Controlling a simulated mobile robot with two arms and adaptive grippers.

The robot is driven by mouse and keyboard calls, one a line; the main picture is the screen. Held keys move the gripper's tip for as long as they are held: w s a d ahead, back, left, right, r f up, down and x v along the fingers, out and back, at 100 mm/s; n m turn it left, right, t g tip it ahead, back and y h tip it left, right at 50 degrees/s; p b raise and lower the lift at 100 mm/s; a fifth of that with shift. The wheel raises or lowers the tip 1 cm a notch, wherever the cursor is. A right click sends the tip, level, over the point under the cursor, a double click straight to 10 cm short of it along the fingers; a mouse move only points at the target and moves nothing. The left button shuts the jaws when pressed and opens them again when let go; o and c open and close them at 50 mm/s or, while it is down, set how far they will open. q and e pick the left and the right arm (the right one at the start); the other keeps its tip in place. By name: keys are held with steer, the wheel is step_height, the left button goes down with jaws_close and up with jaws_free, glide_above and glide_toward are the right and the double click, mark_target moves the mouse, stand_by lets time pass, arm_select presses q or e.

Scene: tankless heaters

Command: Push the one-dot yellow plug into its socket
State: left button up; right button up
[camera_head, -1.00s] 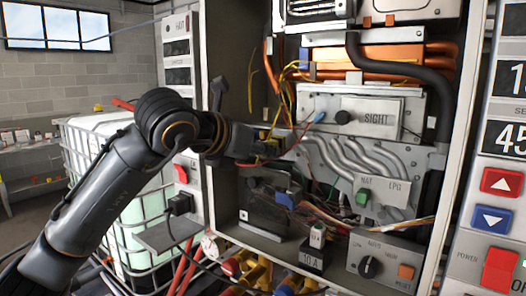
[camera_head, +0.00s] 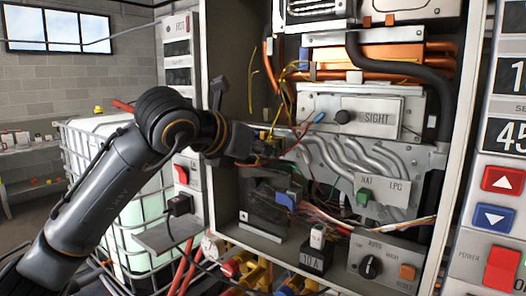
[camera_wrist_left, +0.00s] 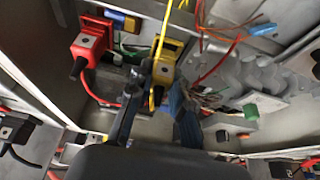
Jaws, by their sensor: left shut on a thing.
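My left gripper (camera_head: 262,146) reaches into the open heater cabinet from the left. In the left wrist view its two dark fingers (camera_wrist_left: 160,92) are closed on the sides of the yellow plug (camera_wrist_left: 165,62). A yellow wire runs past the plug. The plug also shows as a small yellow patch in the head view (camera_head: 264,134), mostly covered by the gripper. I cannot count its dots clearly. Its socket is hidden or not distinguishable, so I cannot tell how far in the plug sits. My right gripper is not in view.
A red plug (camera_wrist_left: 89,45) with a red cable is left of the yellow one. Loose red and yellow wires hang nearby. Silver pipes (camera_head: 345,160) and the green NAT/LPG switch (camera_head: 363,197) are to the right. The cabinet's left wall (camera_head: 222,75) is close to my arm.

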arm_select(q)
steer(key=shift+w+d, duration=0.3)
steer(key=shift+w, duration=0.1)
steer(key=o, duration=1)
steer(key=shift+c, duration=0.2)
steer(key=v, duration=1.2)
